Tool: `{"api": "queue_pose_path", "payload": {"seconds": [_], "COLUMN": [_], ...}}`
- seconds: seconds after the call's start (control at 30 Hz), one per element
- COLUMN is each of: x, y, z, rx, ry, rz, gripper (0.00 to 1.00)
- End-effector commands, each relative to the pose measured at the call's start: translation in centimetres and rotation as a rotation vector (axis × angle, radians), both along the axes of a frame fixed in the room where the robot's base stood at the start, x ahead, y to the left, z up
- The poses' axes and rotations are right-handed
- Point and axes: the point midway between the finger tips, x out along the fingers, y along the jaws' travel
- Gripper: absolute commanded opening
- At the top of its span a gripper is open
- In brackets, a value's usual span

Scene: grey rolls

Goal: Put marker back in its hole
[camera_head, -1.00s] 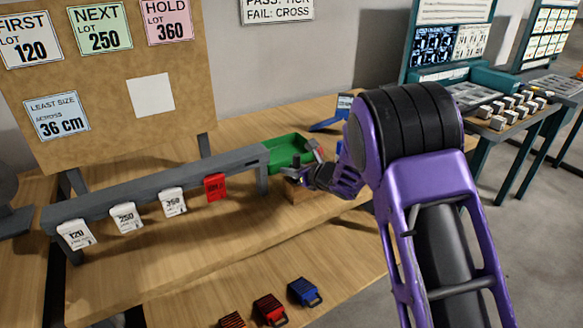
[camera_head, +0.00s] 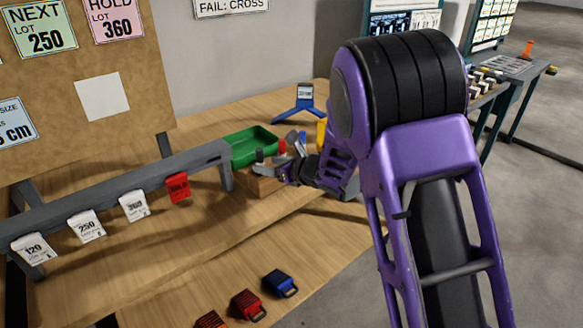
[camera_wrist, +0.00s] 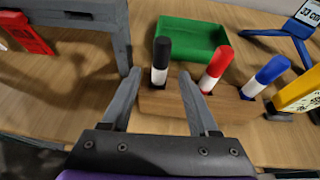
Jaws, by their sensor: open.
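A wooden block (camera_wrist: 188,106) holds three capped markers in a row, and it also shows in the head view (camera_head: 262,184). The black-capped marker (camera_wrist: 161,61) stands at the block's left end, its foot at a dark hole. The red marker (camera_wrist: 216,68) is in the middle and the blue marker (camera_wrist: 266,76) at the right end; both appear seated and lean outward in the wrist picture. My gripper (camera_wrist: 152,58) is open, its fingers on either side of the black marker with visible gaps. How deep the black marker sits is unclear.
A green tray (camera_wrist: 188,43) lies behind the block. A grey rail (camera_head: 120,178) with hanging tags stands to the left. Clips lie at the table's front.

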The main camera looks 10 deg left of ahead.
Motion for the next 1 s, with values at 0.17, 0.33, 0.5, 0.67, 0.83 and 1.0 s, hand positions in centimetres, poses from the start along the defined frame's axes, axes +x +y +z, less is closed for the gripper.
{"api": "queue_pose_path", "payload": {"seconds": [0.17, 0.33, 0.5, 0.67, 0.83, 1.0], "x": [-2.5, -4.3, -5.4, -5.7, -5.7, -5.4], "y": [-3.4, -5.9, -7.2, -7.6, -7.6, -7.6], "z": [1.9, 3.1, 3.8, 3.9, 3.9, 4.5], "rx": [0.002, 0.002, 0.002, 0.001, 0.001, 0.010], "ry": [-0.001, 0.000, 0.000, 0.000, 0.000, -0.002], "rz": [-0.002, -0.003, 0.000, 0.001, 0.001, -0.005], "gripper": [0.61, 0.61, 0.61, 0.61, 0.61, 0.61]}}
